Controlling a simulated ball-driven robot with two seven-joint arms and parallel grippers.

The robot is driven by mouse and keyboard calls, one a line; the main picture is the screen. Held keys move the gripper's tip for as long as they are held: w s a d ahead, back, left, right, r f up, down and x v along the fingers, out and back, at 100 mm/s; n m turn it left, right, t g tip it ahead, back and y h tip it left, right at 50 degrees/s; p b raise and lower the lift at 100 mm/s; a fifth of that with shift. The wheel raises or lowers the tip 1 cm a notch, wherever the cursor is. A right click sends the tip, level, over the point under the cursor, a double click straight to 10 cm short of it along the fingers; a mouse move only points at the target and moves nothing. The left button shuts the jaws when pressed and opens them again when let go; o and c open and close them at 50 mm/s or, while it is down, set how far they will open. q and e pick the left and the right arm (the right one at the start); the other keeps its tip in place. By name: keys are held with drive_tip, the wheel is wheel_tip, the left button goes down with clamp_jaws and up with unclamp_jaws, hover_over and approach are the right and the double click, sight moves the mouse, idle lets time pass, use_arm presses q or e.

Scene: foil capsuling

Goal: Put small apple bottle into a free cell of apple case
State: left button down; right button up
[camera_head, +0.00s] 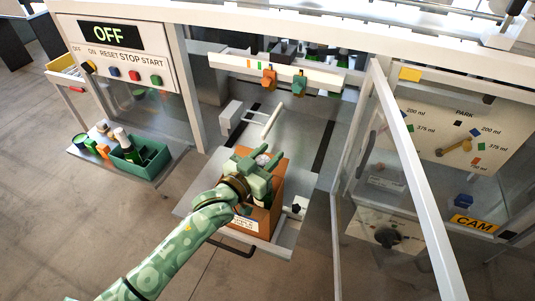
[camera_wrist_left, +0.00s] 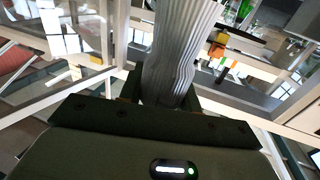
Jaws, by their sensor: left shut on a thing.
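My left gripper (camera_head: 259,163) is directly over an orange-brown case (camera_head: 278,205) on a grey stand in the middle of the head view. The case has a white label on its near side, too small to read surely. The gripper is shut on the small apple bottle. Only its pale top (camera_head: 262,158) shows between the fingers in the head view. In the left wrist view a silvery, pleated foil-like surface (camera_wrist_left: 178,50) rises between the fingers. The cells of the case and the bottle's lower part are hidden behind my gripper and arm. My right gripper is not in view.
A green divided crate (camera_head: 152,166) with bottles stands on a side shelf at left. A control panel (camera_head: 120,62) reads OFF. An open clear door frame (camera_head: 415,175) stands at right. A white arm-like fixture (camera_head: 271,122) is just beyond the case.

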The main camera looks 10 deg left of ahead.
use_arm(q)
drive_tip(key=shift+f+b, duration=1.3)
drive_tip(key=shift+f, duration=0.65)
drive_tip(key=shift+r, duration=0.15)
wheel_tip(320, 180, up, 9)
drive_tip(key=p, duration=1)
idle(0.7)
drive_tip(key=shift+r+p, duration=0.15)
drive_tip(key=shift+p, duration=0.65)
idle(1.2)
